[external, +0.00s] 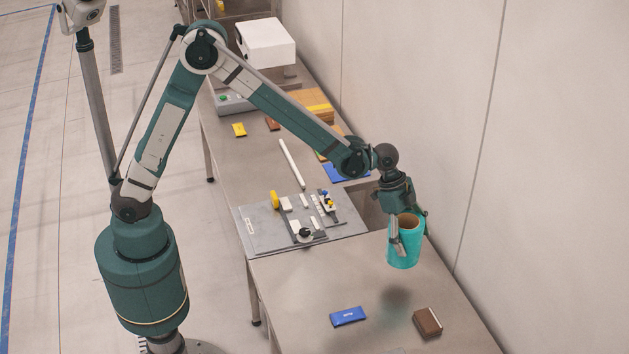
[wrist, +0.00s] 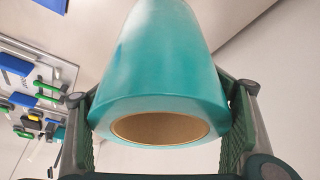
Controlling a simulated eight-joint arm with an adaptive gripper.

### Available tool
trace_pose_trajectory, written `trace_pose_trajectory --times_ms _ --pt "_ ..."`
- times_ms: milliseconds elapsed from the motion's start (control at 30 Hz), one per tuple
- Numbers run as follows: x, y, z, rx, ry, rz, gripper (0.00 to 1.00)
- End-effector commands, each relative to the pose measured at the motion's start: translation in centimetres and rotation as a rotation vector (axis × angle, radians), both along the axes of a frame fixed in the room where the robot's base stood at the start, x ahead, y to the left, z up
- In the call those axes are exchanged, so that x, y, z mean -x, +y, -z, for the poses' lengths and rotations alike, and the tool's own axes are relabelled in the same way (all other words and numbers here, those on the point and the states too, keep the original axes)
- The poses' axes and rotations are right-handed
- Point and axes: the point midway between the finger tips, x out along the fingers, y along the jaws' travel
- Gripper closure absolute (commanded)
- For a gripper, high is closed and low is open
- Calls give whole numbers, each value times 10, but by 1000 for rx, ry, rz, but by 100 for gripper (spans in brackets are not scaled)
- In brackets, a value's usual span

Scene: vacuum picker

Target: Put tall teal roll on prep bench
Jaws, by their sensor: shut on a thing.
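The tall teal roll (external: 404,250) is a teal cylinder with a brown cardboard core. My gripper (external: 408,228) is shut on the roll near its upper end and holds it upright above the prep bench (external: 355,275). A dark shadow lies on the bench below and left of the roll, apart from it. In the wrist view the roll (wrist: 165,75) fills the middle, with its open core end facing the camera. The green finger pads of my gripper (wrist: 160,125) press on its two sides. The roll's far end is out of that view.
A blue packet (external: 348,317) and a brown box (external: 427,322) lie on the bench in front of the roll. A grey fixture plate (external: 262,236) with several small parts lies to the left. The wall (external: 560,150) stands close on the right. Bench surface between these is bare.

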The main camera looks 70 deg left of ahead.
Motion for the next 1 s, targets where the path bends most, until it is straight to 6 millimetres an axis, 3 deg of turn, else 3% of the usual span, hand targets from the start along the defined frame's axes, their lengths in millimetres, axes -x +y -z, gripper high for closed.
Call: trace_pose_trajectory --times_ms 667,1000 --pt "1 -6 1 0 0 10 55" --pt "1 -6 32 0 0 10 55"
